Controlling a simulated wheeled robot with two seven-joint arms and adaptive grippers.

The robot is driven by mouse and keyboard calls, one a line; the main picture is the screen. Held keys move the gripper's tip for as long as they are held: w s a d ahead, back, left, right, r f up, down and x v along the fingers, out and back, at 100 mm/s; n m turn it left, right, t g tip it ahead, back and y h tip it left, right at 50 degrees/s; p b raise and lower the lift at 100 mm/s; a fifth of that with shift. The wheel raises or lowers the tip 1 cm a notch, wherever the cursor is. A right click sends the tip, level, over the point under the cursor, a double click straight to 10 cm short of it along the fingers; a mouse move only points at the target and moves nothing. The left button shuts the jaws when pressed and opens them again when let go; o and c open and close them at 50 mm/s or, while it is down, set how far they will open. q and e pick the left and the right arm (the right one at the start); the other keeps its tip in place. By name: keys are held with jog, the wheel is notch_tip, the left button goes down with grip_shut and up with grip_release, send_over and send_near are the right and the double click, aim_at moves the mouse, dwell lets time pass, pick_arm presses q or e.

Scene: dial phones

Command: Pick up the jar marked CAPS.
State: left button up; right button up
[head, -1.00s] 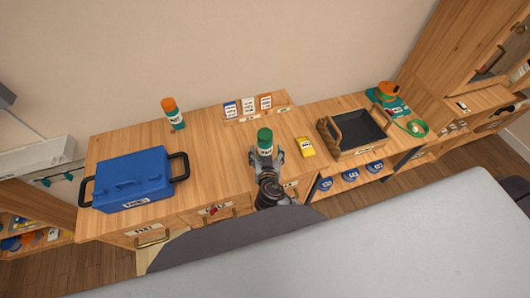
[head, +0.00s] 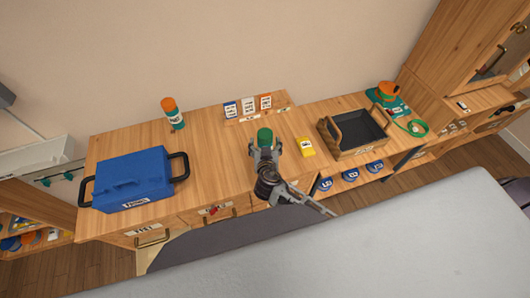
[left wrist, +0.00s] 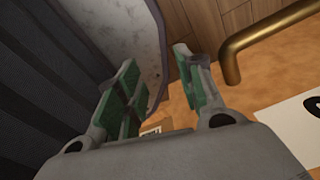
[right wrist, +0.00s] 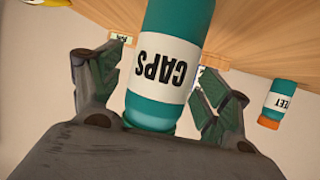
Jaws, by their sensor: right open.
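The jar marked CAPS (right wrist: 163,65) is teal with a white label. It stands on the wooden counter, and its green lid (head: 264,135) shows in the head view. My right gripper (head: 265,148) is open with a finger on each side of the jar. In the right wrist view the jar lies between the two spread fingers, with a gap visible on both sides. The jar's lower part is hidden by the gripper in the head view. My left gripper (left wrist: 160,85) shows only in the left wrist view, open and empty, near a brass handle (left wrist: 265,40).
A second jar with an orange lid (head: 168,103) stands further back left. A blue box (head: 133,178) with black handles is at the left. A yellow packet (head: 305,147) lies just right of the jar.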

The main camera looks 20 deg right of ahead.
aim_at(265, 134)
jog(key=shift+c, duration=0.2)
jog(key=c, duration=1.6)
jog(key=shift+c, duration=0.2)
jog(key=shift+r, duration=0.15)
jog(key=shift+r+b, duration=0.4)
jog(key=shift+r, duration=4.55)
